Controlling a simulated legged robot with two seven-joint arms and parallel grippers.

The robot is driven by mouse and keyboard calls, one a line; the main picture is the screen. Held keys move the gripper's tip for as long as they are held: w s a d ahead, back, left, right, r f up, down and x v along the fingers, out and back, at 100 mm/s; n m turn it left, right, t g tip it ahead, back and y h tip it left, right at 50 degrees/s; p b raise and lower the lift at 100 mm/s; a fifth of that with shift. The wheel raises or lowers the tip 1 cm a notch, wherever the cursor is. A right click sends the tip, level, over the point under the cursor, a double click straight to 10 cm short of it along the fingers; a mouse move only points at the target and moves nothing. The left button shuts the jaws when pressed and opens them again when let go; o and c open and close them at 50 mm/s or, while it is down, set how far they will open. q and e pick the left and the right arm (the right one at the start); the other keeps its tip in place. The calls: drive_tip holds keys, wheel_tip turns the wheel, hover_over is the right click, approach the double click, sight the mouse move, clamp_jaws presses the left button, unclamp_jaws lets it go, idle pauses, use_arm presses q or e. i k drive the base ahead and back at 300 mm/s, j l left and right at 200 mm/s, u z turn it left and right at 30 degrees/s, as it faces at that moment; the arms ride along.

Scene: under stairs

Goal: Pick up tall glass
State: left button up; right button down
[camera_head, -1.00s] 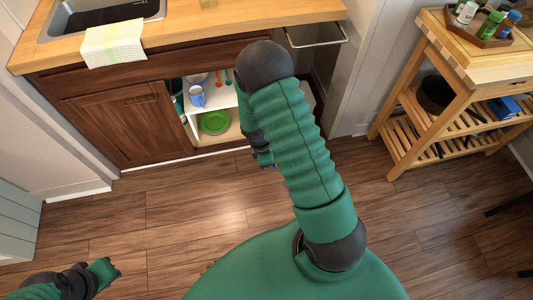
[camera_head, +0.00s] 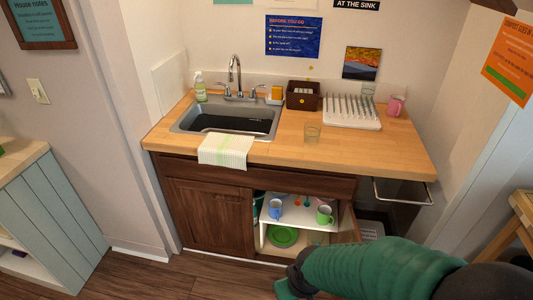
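A clear glass (camera_head: 312,132) stands upright on the wooden counter (camera_head: 280,150), near its front edge and right of the sink. A second clear glass (camera_head: 368,90) stands at the back behind the dish rack; I cannot tell which is taller. My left gripper is not in view either.
A sink (camera_head: 228,118) with a towel (camera_head: 226,150) is left of the near glass. A brown box (camera_head: 302,96), white dish rack (camera_head: 351,112) and pink mug (camera_head: 396,105) stand behind and right. The open cupboard below holds mugs and a green plate (camera_head: 284,236).

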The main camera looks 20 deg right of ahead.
sight(368, 89)
drive_tip(key=k+l, duration=0.15)
drive_tip(key=l, duration=0.25)
drive_tip(key=k+l, duration=0.1)
drive_tip(key=l, duration=0.35)
drive_tip(key=k+l, duration=0.15)
drive_tip(key=l, duration=0.25)
drive_tip(key=k+l, duration=0.15)
drive_tip(key=l, duration=0.3)
drive_tip(key=k+l, duration=0.1)
drive_tip(key=l, duration=0.3)
drive_tip(key=k+l, duration=0.15)
drive_tip(key=l, duration=0.25)
drive_tip(key=k+l, duration=0.15)
drive_tip(key=l, duration=0.3)
drive_tip(key=z, duration=0.05)
